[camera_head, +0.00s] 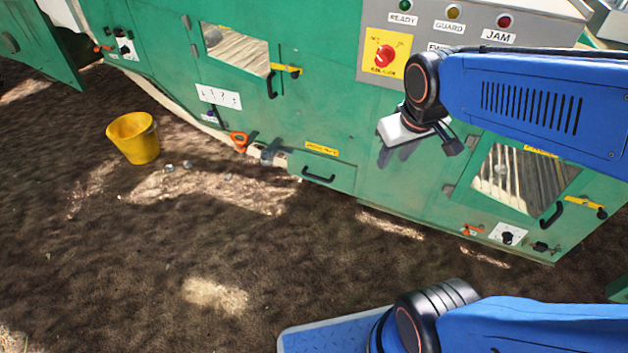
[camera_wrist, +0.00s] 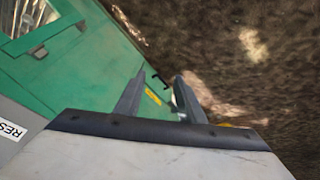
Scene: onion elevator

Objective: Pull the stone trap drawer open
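The stone trap drawer (camera_head: 337,181) is a low green front at the bottom of the green machine, with a black bar handle (camera_head: 318,176) and a yellow label above it. Its front looks flush with the panel. My gripper (camera_head: 400,158) hangs in front of the machine, above and to the right of the drawer, clear of the handle. In the wrist view my gripper (camera_wrist: 160,77) has its two fingers apart with nothing between them. A small dark handle (camera_wrist: 163,78) shows beyond the fingertips there, with a yellow label nearby. The label's text is unreadable.
Left of the drawer are a grey pipe fitting (camera_head: 270,153) and an orange-handled part (camera_head: 239,141). A yellow bucket (camera_head: 133,138) stands on the soil further left. A windowed hatch (camera_head: 520,180) is at right. The ground before the drawer is clear.

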